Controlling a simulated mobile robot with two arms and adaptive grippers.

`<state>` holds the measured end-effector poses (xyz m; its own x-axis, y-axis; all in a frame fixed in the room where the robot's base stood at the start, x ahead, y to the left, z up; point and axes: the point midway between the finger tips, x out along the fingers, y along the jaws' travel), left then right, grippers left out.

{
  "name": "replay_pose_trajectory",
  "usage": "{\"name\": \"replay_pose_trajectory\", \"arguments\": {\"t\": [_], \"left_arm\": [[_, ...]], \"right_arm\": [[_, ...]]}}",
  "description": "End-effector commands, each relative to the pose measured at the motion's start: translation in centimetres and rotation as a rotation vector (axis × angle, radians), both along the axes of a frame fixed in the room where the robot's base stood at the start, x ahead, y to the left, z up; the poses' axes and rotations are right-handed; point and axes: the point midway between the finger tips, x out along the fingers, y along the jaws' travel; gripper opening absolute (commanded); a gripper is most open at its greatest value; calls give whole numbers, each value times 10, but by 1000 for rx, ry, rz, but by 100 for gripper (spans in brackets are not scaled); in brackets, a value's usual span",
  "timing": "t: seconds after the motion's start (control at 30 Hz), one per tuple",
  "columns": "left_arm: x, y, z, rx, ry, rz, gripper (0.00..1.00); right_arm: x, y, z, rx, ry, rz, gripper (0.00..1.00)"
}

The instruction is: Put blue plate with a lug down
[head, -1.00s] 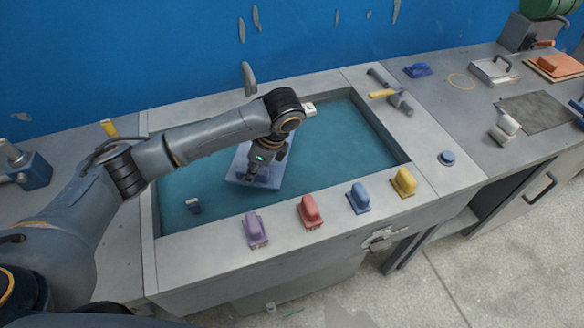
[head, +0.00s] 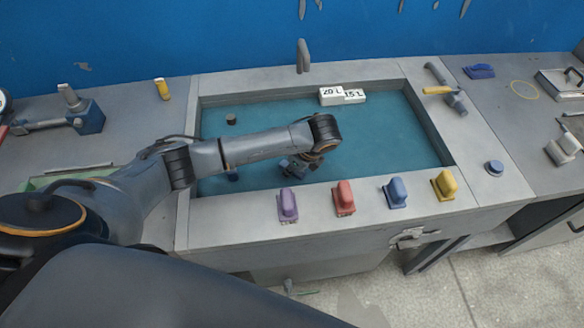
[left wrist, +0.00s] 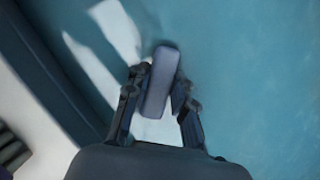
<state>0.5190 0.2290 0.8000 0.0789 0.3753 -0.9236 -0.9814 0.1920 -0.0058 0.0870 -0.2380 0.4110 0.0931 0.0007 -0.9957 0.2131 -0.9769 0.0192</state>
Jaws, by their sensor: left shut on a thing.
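My left gripper (head: 297,168) is low inside the teal-floored mould (head: 400,120), near its front wall. In the left wrist view, the left gripper (left wrist: 160,90) is shut on a grey-blue upright lug (left wrist: 162,82). This looks like the lug of the blue plate; the plate's body cannot be made out. In the head view, the arm and gripper hide most of the held piece, and I cannot tell whether it touches the floor. My right gripper is not in view.
Purple (head: 288,205), red (head: 344,198), blue (head: 396,192) and yellow (head: 444,184) handled pieces line the front rim. A small dark piece (head: 231,120) is at the back left.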

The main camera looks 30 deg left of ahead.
Motion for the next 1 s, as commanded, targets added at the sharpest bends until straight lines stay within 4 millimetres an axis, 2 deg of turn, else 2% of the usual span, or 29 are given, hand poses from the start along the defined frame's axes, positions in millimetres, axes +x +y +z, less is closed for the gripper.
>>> {"name": "replay_pose_trajectory", "arguments": {"t": [0.07, 0.23, 0.27, 0.37, 0.67, 0.77, 0.87, 1.0], "left_arm": [[1, 0, -6, 0, -3, 1, 0], [1, 0, -7, -1, -3, 0, 0], [0, 0, -8, 0, 0, -1, 28], [0, 0, -8, 0, 0, -1, 47], [0, 0, -7, 0, -1, 0, 47], [0, -3, -1, 0, -2, 0, 47], [-1, -9, 12, -3, -3, -2, 47], [-3, -20, 40, -2, -5, -3, 47]], "right_arm": [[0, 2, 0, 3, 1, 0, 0], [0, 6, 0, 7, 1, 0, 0], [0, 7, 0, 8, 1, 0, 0], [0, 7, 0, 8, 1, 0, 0], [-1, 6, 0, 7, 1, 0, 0], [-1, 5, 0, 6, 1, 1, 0], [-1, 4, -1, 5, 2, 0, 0], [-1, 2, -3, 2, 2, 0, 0]]}}
